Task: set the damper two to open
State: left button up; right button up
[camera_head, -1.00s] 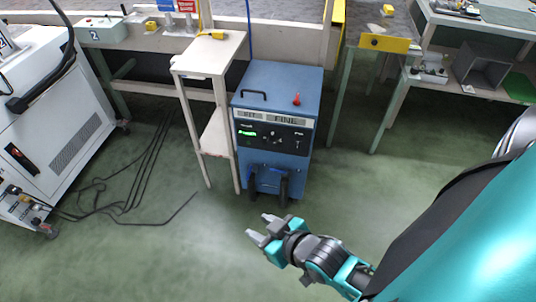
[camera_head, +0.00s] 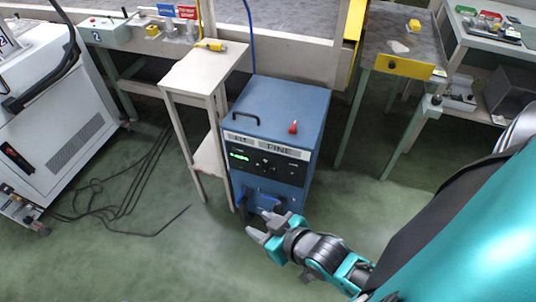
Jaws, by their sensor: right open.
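My right gripper (camera_head: 262,230) is open and empty, in front of the lower face of a blue cabinet (camera_head: 283,98). Whether it touches the cabinet's dark cable hooks or feet cannot be told. A pale box marked 2 (camera_head: 106,33) stands on the far bench at the upper left, well away from the gripper. No part that I can surely name as damper two shows. My left gripper is out of view.
The blue cabinet has a green display and a red knob (camera_head: 293,127). A narrow pale stand (camera_head: 205,72) with a yellow tool on top is beside it. A white machine (camera_head: 60,110) and loose black cables are at left. Green floor is free in front.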

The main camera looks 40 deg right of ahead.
aim_at(279, 201)
jog(key=i+l, duration=0.1)
jog(key=l, duration=0.5)
jog(key=i+l, duration=0.1)
jog(key=l, duration=0.55)
jog(key=i+l, duration=0.1)
jog(key=l, duration=0.5)
jog(key=i+l+u, duration=0.1)
jog(key=l, duration=0.55)
